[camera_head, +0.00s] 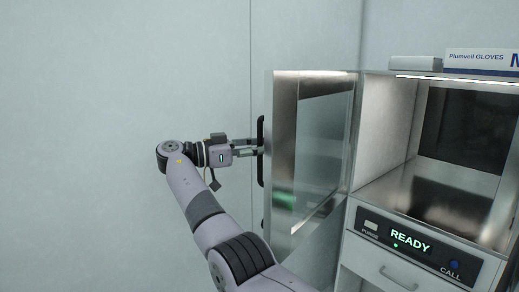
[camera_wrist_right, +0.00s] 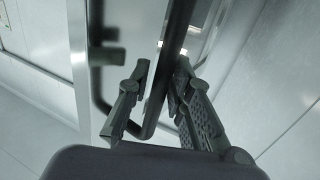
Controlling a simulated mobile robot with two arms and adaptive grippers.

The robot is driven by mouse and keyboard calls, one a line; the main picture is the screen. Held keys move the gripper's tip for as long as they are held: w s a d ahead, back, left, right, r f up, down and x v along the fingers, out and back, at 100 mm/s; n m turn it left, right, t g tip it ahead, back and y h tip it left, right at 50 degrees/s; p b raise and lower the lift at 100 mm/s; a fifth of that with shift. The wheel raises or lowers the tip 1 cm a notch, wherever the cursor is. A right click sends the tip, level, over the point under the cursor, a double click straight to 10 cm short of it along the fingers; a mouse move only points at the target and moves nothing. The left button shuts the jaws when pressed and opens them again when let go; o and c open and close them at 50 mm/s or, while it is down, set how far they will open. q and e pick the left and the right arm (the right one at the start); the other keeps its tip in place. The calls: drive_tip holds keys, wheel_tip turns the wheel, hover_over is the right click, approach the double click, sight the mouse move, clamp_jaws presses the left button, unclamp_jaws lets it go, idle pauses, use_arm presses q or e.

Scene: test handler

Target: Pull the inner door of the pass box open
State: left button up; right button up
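The pass box's inner door (camera_head: 284,150) stands swung out to the left of the pass box (camera_head: 378,160), so the chamber is open to view. It has a steel frame and a glass pane (camera_head: 322,150). A black vertical bar handle (camera_head: 261,176) is on its left side. My right gripper (camera_head: 262,148) reaches the handle from the left. In the right wrist view, the handle bar (camera_wrist_right: 178,35) runs between the two fingers of my right gripper (camera_wrist_right: 161,72). Whether both fingers press on the bar is unclear. My left gripper is in neither view.
The chamber floor (camera_head: 405,190) looks bare. Below it, a panel (camera_head: 352,217) shows READY with a green light, beside PURGE and CALL controls. A glove box (camera_head: 475,60) lies on top at the right. A plain wall (camera_head: 120,90) fills the left; room there is free.

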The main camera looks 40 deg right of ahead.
drive_tip(key=shift+o, duration=1.2)
